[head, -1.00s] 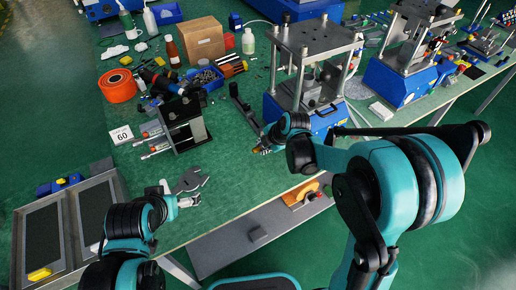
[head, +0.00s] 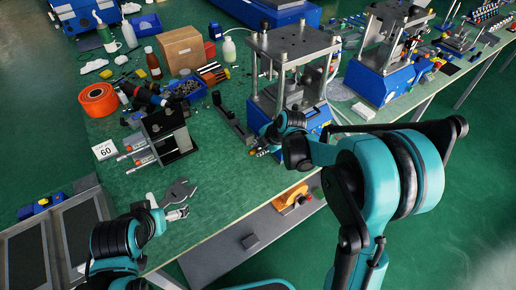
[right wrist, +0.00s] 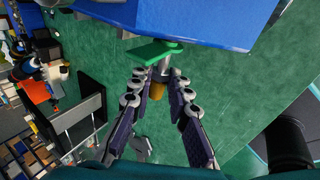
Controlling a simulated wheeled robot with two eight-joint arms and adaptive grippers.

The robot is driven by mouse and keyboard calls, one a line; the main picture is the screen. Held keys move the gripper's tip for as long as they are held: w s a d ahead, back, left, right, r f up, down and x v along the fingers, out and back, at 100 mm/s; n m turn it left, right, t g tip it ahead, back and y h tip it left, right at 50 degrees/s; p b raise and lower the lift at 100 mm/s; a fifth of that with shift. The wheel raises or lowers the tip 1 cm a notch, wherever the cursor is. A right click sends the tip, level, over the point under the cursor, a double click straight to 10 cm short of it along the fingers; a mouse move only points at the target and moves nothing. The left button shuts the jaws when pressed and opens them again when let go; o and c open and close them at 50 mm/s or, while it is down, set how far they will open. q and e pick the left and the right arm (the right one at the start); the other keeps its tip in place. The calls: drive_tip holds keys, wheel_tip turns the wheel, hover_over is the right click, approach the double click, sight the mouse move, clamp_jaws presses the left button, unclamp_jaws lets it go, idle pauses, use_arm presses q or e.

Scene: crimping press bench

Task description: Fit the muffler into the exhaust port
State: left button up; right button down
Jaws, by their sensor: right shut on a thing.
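The muffler (right wrist: 157,91) is a small brass-coloured cylinder between the fingers of my right gripper (right wrist: 154,82) in the right wrist view. That gripper is shut on it. In the head view my right gripper (head: 264,149) is low at the front left corner of the press's blue base (head: 314,125), and the muffler is too small to make out. A green flat part (right wrist: 150,52) and a short grey fitting lie between the fingertips and the blue base. The exhaust port itself cannot be told apart. My left gripper (head: 178,212) is just in front of an adjustable wrench (head: 180,191); its finger gap is unclear.
A black metal stand (head: 168,135) and a "60" card (head: 105,149) are left of the press. A dark bar (head: 234,124) lies beside the press base. Trays (head: 78,228) are at the left.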

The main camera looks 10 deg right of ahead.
drive_tip(key=shift+w+d, duration=0.25)
drive_tip(key=shift+d, duration=0.4)
drive_tip(key=shift+w+d, duration=0.25)
drive_tip(key=shift+d, duration=0.35)
idle(2.0)
drive_tip(key=c, duration=1.4)
unclamp_jaws()
drive_tip(key=shift+o, duration=0.2)
drive_tip(key=v, duration=1.2)
drive_tip(key=shift+s, duration=0.1)
drive_tip(key=s+a+f+m+t+h, duration=0.1)
drive_tip(key=s+m+t+h, duration=0.1)
drive_tip(key=s+m, duration=1.7)
drive_tip(key=m+h, duration=0.1)
drive_tip(key=m, duration=0.2)
drive_tip(key=shift+s+m, duration=0.3)
drive_tip(key=shift+m, duration=0.1)
